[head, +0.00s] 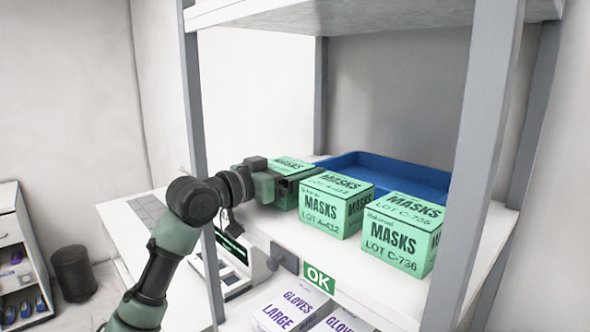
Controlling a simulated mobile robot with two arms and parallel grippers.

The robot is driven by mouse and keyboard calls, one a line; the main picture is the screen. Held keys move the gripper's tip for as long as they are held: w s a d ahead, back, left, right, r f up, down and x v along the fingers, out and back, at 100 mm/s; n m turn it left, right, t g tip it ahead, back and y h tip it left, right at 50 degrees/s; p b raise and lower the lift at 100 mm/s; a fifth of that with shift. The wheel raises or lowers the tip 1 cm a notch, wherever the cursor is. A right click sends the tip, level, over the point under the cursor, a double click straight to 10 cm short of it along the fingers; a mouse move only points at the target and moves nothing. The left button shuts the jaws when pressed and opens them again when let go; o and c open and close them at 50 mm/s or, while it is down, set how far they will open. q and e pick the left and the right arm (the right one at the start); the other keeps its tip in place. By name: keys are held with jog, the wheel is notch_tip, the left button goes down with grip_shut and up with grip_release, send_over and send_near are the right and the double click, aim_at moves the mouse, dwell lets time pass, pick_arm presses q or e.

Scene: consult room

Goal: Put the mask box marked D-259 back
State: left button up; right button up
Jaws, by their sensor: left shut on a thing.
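My left gripper (291,184) is shut on a green mask box (288,163) at the left of the shelf (390,303). The gripper hides most of this box, so I cannot read its lot mark or tell whether it rests on the shelf. Close to its right stands a green mask box marked LOT A, its number hard to read (331,210). Further right stands a mask box marked LOT C-736 (397,247). My right gripper does not show.
A blue tray (433,180) lies behind the boxes. Grey posts (478,150) frame the shelf, with another board above. A green OK sign (318,278) is on the front edge. Glove boxes (290,308) stand below. A white desk (145,208) and dark bin (73,272) are left.

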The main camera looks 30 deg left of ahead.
pick_arm(q)
jog(key=o, duration=1.3)
jog(key=shift+f, duration=0.1)
jog(key=b+v, duration=0.5)
jog(key=v, duration=0.5)
jog(key=shift+s+a, duration=0.25)
jog(key=shift+s, duration=0.05)
jog(key=shift+s+a, duration=0.15)
jog(key=shift+s, duration=0.45)
